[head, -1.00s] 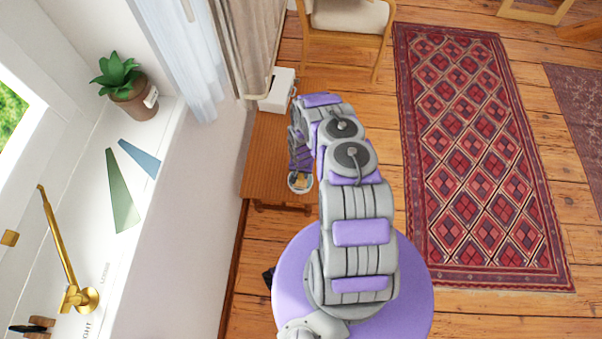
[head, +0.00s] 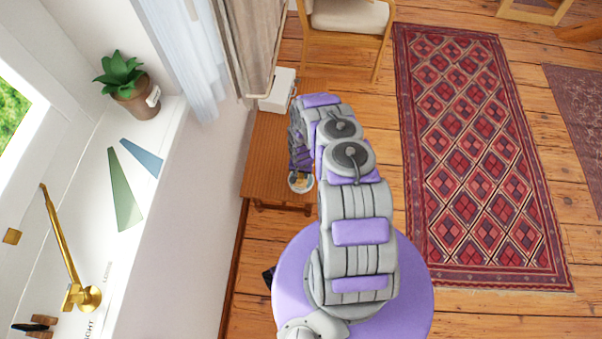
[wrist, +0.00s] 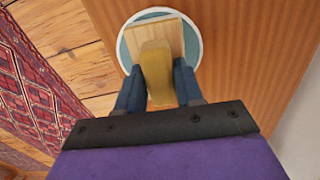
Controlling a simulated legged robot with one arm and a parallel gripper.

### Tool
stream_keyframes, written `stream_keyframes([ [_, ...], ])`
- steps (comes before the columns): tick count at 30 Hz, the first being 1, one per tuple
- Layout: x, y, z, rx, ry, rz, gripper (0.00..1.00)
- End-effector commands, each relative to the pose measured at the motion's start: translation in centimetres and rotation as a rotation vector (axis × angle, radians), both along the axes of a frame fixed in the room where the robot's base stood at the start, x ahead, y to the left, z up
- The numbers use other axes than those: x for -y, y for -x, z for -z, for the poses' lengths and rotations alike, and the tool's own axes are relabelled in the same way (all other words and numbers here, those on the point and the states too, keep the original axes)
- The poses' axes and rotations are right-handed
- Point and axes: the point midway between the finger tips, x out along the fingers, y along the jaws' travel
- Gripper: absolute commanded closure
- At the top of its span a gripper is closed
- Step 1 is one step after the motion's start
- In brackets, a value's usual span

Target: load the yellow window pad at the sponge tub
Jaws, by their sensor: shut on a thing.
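In the wrist view, my gripper (wrist: 158,80) is shut on the yellow pad (wrist: 157,62), with one dark blue finger on each side. The pad is over the round sponge tub, which has a white rim (wrist: 199,38) and a grey-blue inside. A pale tan square, seemingly the sponge (wrist: 173,29), lies in the tub behind the pad. I cannot tell whether pad and sponge touch. In the head view, the tub (head: 291,187) stands at the front of the small wooden table, below my arm's end; the fingers are hard to make out.
The wooden table (head: 262,170) stands against the wall, with a white box (head: 277,92) at its back. A windowsill at left holds a potted plant (head: 128,85), a green wedge (head: 124,190) and a brass handle (head: 62,240). A chair (head: 348,20) stands behind; a red rug (head: 470,150) lies right.

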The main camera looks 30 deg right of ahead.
Motion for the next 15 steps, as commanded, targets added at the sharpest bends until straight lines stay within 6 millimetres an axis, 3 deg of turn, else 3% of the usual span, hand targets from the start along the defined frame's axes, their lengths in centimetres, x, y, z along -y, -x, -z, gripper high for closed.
stream_keyframes([
  [15,0.0,0.0,-3.0,0.0,0.0,0.0,0.88],
])
